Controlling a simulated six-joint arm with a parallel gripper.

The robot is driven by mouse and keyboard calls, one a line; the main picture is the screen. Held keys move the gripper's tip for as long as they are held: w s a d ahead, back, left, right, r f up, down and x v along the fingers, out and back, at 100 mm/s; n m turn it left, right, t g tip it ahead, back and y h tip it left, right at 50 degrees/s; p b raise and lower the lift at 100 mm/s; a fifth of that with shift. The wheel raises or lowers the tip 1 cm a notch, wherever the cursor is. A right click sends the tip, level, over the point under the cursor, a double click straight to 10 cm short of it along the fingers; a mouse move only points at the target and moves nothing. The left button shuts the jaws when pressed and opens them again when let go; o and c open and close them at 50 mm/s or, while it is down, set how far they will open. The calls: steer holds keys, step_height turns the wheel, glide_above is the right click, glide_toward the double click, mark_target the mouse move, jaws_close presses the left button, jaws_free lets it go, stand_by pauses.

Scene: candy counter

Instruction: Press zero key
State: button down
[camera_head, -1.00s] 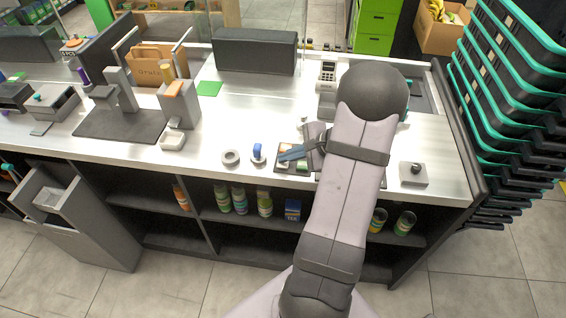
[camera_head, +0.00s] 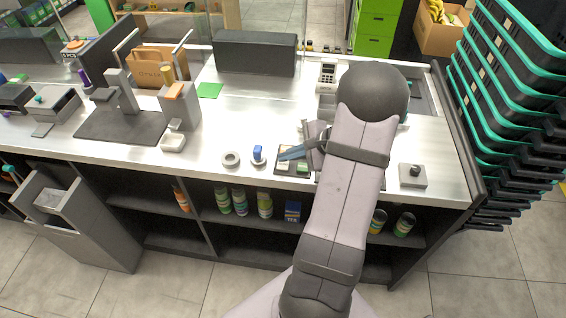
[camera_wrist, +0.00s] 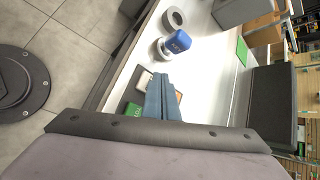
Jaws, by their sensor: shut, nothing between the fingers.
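A grey keypad device with a small screen (camera_head: 327,75) stands at the back of the counter, left of my arm's elbow. Its separate keys are too small to read, so I cannot pick out the zero key. My gripper's blue fingers (camera_head: 291,153) are shut and empty, over a dark flat tray (camera_head: 281,169) with green and pale pieces near the counter's front edge. In the wrist view the closed fingers (camera_wrist: 162,78) point over this tray, with a green piece (camera_wrist: 133,109) beside them. I cannot tell whether they touch it. My arm hides part of the counter.
A blue-topped object (camera_head: 258,151) on a round base and a grey ring (camera_head: 231,159) stand left of the fingers. A dark box (camera_head: 255,52) stands at the back. A small block with a black knob (camera_head: 413,175) is at the right. The white middle counter is clear.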

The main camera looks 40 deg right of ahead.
mark_target(287, 166)
steer(key=shift+r, duration=0.1)
stand_by(0.3)
steer(key=shift+r+p, duration=1.85)
steer(key=shift+r, duration=0.65)
steer(key=shift+f, duration=0.1)
